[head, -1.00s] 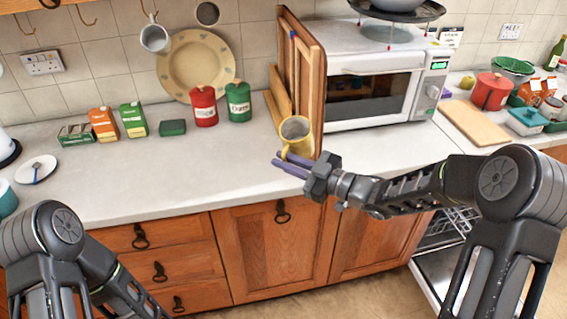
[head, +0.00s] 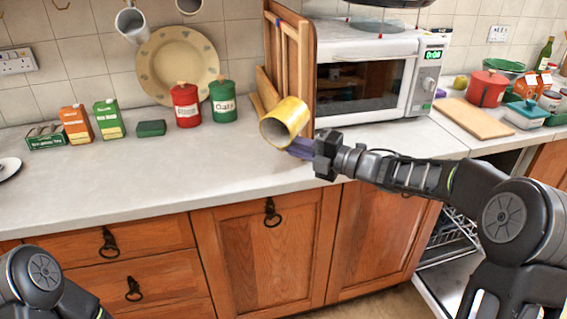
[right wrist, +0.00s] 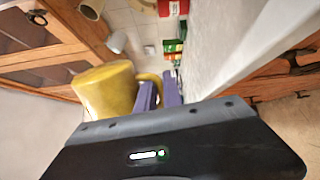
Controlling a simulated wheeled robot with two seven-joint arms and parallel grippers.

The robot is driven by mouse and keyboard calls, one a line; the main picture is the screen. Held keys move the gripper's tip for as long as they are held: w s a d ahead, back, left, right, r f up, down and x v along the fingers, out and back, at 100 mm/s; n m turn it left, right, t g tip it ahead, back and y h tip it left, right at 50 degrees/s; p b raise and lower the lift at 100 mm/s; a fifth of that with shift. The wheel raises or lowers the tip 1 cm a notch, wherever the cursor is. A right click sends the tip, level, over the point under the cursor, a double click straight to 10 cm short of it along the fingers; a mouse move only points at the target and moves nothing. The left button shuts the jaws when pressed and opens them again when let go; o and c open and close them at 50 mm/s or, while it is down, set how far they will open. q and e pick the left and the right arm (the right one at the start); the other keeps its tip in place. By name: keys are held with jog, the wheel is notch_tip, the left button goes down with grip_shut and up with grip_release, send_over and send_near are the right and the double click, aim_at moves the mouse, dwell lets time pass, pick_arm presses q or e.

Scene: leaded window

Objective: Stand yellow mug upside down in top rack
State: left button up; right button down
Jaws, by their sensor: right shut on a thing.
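The yellow mug (head: 289,118) is held above the counter in front of the wooden rack of boards. It is tipped on its side, its open mouth facing left and down. My right gripper (head: 300,148) is shut on it, with purple fingers. In the right wrist view the mug (right wrist: 108,92) is beside the purple fingers (right wrist: 160,92), which close at its handle. The dishwasher rack (head: 455,240) shows in part below the counter at right, behind my right arm. My left gripper is out of view; only part of my left arm shows.
The microwave (head: 365,85) stands right of the mug. A chopping board (head: 474,118) lies further right. Red and green canisters (head: 223,101) stand at the back wall. The open dishwasher door (head: 445,285) juts out at floor level. The front left counter is clear.

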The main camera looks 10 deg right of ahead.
pick_arm(q)
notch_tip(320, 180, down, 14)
jog(key=b, duration=1.2)
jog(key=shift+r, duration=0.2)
pick_arm(e)
jog(key=w+d+r+n, duration=0.3)
jog(key=r+n, duration=0.4)
jog(key=n, duration=0.9)
jog(key=shift+w+d+n, duration=0.3)
jog(key=shift+w, duration=0.25)
